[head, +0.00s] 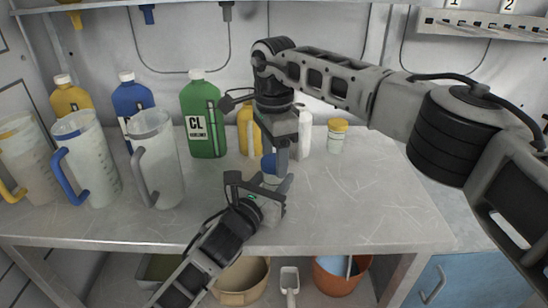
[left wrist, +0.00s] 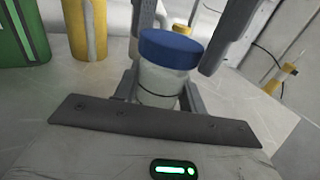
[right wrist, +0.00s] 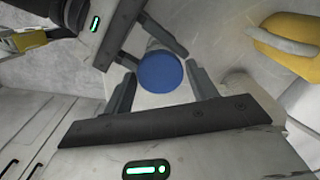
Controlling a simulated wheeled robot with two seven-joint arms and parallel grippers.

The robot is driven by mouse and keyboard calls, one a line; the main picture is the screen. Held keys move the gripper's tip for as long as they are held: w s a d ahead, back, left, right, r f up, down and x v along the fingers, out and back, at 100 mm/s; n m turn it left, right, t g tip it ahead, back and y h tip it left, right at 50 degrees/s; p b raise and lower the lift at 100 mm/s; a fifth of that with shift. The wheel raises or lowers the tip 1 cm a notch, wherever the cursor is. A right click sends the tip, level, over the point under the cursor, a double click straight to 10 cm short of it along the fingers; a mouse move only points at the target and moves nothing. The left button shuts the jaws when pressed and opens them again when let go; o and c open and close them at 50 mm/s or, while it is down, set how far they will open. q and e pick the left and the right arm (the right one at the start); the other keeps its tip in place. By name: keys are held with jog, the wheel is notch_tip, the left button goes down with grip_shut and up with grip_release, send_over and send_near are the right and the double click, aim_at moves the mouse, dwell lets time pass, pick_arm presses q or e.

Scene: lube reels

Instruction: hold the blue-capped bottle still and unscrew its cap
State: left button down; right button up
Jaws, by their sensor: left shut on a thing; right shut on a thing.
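The blue-capped bottle stands on the metal bench. Its small pale body (left wrist: 160,85) shows in the left wrist view under the wide blue cap (left wrist: 171,48). The cap also shows in the head view (head: 269,163) and from above in the right wrist view (right wrist: 160,72). My left gripper (head: 272,188) comes in low from the front and is shut on the bottle body, one finger on each side. My right gripper (head: 281,158) points down from above and is shut on the cap, with its fingers on either side. In the head view the grippers hide much of the bottle.
A green jug (head: 203,120), a blue jug (head: 130,98), a yellow jug (head: 70,98) and several clear pitchers (head: 155,160) stand at left. A white bottle (head: 305,130) and a yellow-capped jar (head: 337,136) stand behind. The bench (head: 370,200) is clear at right.

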aim_at(274, 161)
jog(key=shift+r, duration=0.2)
jog(key=shift+r, duration=1.95)
pick_arm(q)
jog(key=c, duration=0.7)
grip_release()
jog(key=shift+c, duration=0.2)
